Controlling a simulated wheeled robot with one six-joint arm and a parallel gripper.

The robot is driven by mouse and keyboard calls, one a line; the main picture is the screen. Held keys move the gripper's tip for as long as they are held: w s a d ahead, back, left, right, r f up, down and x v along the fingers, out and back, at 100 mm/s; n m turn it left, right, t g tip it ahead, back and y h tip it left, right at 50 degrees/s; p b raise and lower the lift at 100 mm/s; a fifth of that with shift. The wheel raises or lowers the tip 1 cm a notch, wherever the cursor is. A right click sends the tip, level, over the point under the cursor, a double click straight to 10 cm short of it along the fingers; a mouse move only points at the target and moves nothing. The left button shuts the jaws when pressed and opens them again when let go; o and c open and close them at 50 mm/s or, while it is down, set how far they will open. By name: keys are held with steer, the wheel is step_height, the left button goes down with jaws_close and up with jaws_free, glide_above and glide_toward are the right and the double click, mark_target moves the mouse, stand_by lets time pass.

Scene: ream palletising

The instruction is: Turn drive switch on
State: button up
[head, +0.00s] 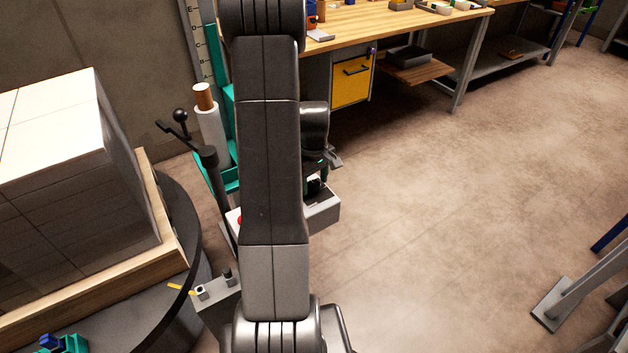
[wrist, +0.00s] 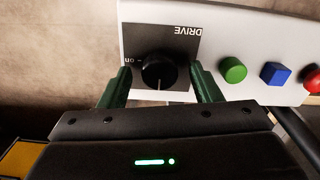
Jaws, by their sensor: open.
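The drive switch (wrist: 159,70) is a round black knob on a dark plate marked DRIVE, with "on" printed at its left in the wrist view. Its pale pointer mark faces the bottom of that view, not the "on" label. My gripper (wrist: 160,77) is open, its two green fingers on either side of the knob with a gap showing at each side. In the head view my arm hides the switch and most of the gripper. Part of the light grey control box (head: 322,212) shows right of the arm.
A green button (wrist: 233,70), a blue square button (wrist: 276,73) and a red button (wrist: 312,78) sit right of the switch. A stacked load (head: 75,180) stands on a wooden pallet (head: 155,215) at left. A workbench (head: 400,28) is behind; the floor at right is open.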

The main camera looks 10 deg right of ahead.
steer(key=c, duration=1)
steer(key=shift+m, duration=0.4)
steer(key=m, duration=0.3)
steer(key=shift+m+b, duration=0.3)
steer(key=shift+m, duration=0.1)
steer(key=m, duration=0.4)
steer(key=shift+m, duration=0.3)
steer(key=m, duration=0.4)
steer(key=shift+b, duration=0.35)
steer(key=m, duration=0.4)
steer(key=shift+m, duration=0.3)
